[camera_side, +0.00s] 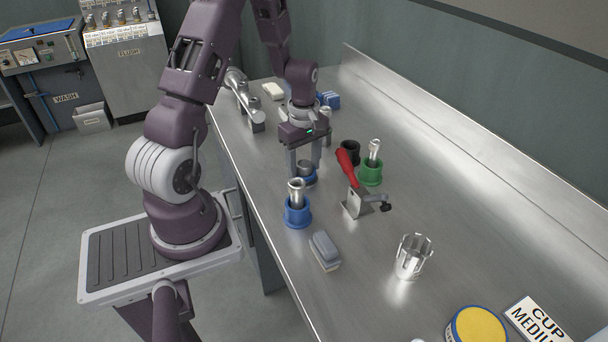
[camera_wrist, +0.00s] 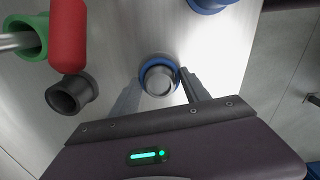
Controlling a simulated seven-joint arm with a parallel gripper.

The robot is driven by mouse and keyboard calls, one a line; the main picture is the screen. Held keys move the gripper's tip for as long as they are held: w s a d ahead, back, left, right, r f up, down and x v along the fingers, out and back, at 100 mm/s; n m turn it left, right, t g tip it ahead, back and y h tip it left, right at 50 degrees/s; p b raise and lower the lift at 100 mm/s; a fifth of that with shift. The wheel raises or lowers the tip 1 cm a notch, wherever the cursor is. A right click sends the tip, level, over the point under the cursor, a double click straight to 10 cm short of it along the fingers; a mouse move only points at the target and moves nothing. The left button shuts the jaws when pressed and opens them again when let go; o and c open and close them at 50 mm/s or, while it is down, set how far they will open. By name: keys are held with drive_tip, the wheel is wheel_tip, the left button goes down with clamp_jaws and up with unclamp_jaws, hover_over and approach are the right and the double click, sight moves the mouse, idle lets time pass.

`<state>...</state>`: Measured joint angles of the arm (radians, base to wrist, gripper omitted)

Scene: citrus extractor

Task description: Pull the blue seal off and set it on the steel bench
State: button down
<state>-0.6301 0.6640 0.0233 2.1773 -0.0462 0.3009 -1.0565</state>
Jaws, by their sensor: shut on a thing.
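The blue seal (camera_wrist: 145,63) is a ring around the end of a round grey metal part (camera_wrist: 159,80), seen from above in the wrist view. In the side view the seal (camera_side: 311,181) shows low between my fingers, with the grey part (camera_side: 305,167) inside it. My gripper (camera_wrist: 160,76) points down and is shut on the seal, one finger on each side. The steel bench (camera_side: 460,190) lies below. I cannot tell whether the seal touches the bench, as the fingers partly hide it.
A blue cup (camera_side: 297,216) holding a steel part stands just in front of my gripper. The bench is clear farther right.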

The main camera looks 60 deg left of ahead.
drive_tip(key=shift+r, duration=2.6)
drive_tip(key=shift+r, duration=2.05)
